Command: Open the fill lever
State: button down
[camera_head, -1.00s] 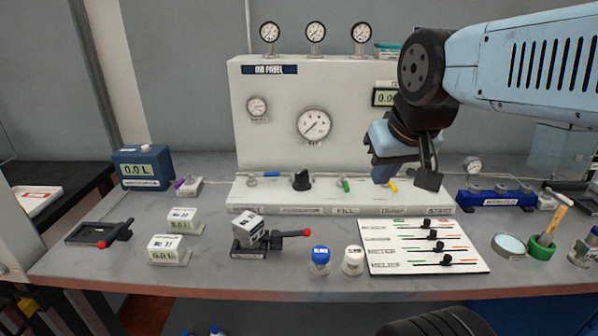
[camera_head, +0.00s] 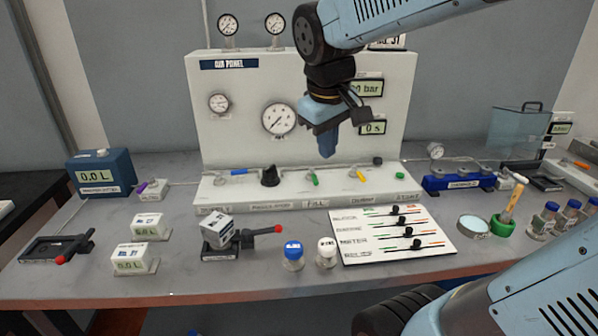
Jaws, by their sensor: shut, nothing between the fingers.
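The fill lever (camera_head: 314,179) is a small green handle on the white panel's base ledge, above the FILL label (camera_head: 316,204). It stands roughly along the front-back direction of the ledge. My gripper (camera_head: 327,152) is shut and empty, pointing down in front of the panel face. It appears above and slightly right of the green lever, apart from it in the picture. A blue lever (camera_head: 238,172), a black regulator knob (camera_head: 269,176) and a yellow lever (camera_head: 361,175) sit along the same ledge.
The air panel (camera_head: 240,115) carries gauges and displays. A blue manifold (camera_head: 458,182) stands right of the ledge.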

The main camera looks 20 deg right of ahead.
aim_at(314, 176)
jog(key=w+a+f+n+g+h, duration=0.1)
jog(key=w+a+f+n+h, duration=0.1)
jog(key=w, duration=0.5)
jog(key=w+a+f+n+g+h, duration=0.2)
jog(key=w+a+f+n, duration=0.2)
jog(key=w, duration=0.3)
jog(key=w+a+f+n+g+h, duration=0.1)
jog(key=w+a+f+n+h, duration=0.1)
jog(key=w+n, duration=0.3)
jog(key=shift+w+a+f, duration=0.45)
jog(key=shift+w+f, duration=0.15)
jog(key=shift+w, duration=0.35)
jog(key=shift+g, duration=0.3)
jog(key=x, duration=1)
jog(key=shift+r, duration=0.1)
jog(key=d, duration=0.3)
jog(key=shift+s+f, duration=0.35)
jog(key=shift+d+f, duration=0.1)
jog(key=shift+d, duration=0.45)
